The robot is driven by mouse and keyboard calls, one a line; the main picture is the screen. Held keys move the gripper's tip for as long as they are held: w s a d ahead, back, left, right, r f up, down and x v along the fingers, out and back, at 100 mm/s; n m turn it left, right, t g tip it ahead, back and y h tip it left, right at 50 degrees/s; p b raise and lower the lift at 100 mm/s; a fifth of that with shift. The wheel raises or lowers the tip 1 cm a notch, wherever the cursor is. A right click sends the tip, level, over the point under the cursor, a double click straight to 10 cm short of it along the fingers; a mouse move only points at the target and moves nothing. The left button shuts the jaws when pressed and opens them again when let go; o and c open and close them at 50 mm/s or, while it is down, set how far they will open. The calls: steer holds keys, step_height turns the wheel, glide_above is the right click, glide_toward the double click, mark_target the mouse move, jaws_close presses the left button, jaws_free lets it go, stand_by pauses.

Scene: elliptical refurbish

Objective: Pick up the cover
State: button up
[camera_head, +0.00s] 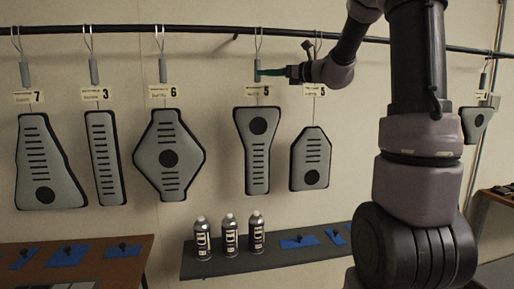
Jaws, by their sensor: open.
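Several flat grey covers with black edges, slots and mostly a round black spot hang in a row on the wall. My gripper (262,72) is up at the grey handle (257,69) of the hanger above this cover. Its fingers are open and point left, level with the handle. Whether they surround or touch the handle is too small to tell. The cover hangs upright below my gripper.
A dark rail (200,36) carries the hangers. A similar cover (309,160) hangs just right, and a hexagonal cover (168,155) left. Three bottles (229,236) stand on a low dark shelf (275,257). A brown table (135,265) with blue pieces is lower left.

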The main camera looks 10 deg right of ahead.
steer(key=x, duration=0.8)
steer(key=shift+r, duration=0.15)
jaws_close()
